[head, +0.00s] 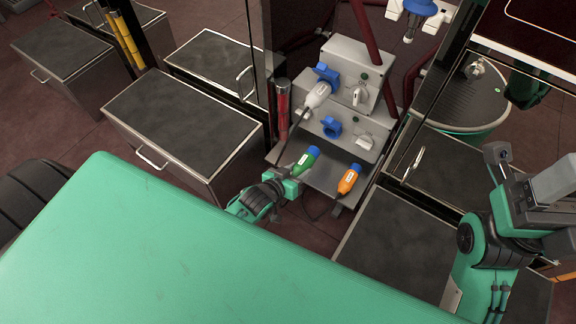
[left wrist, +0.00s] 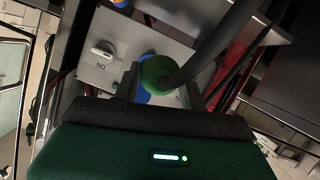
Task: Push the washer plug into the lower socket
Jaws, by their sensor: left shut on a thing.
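The green plug (head: 305,162) with a blue end and a small pale label is held by my left gripper (head: 291,184), in front of the socket boxes. In the left wrist view the green plug (left wrist: 157,73) sits between the two fingers, a dark cable running from it. The lower socket (head: 332,127) is blue and empty, on the lower grey box (head: 352,142) beside a switch. The upper socket (head: 326,73) has a white plug (head: 318,95) in it. The labels are too small to read, so I cannot tell which plug is the washer's.
An orange plug (head: 349,180) with a blue end rests on the grey shelf (head: 322,188), right of the green plug. Red pipes (head: 283,110) flank the boxes. Dark-topped cabinets (head: 185,118) stand left, and a green tub (head: 470,100) stands right.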

